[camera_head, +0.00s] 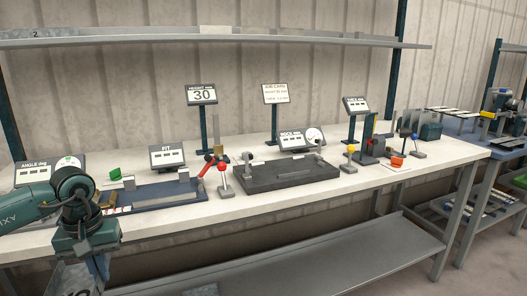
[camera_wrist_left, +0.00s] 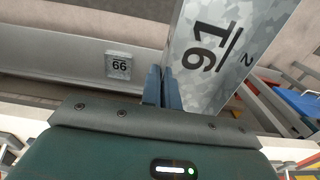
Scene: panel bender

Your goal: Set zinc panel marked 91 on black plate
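The zinc panel marked 91 (camera_wrist_left: 215,55) shows large in the left wrist view, mottled grey with black digits. My left gripper (camera_wrist_left: 161,88) has its two blue fingers close together at the panel's left edge and appears shut on it. My right gripper is not in view.
Another zinc piece marked 66 (camera_wrist_left: 118,66) shows in the left wrist view. A blue plate (camera_head: 150,200) with blocks lies on the bench's left part. Red-ball (camera_head: 221,167) and yellow-ball (camera_head: 350,149) levers flank the black plate. Display stands rise behind; a lower shelf (camera_head: 300,262) runs beneath.

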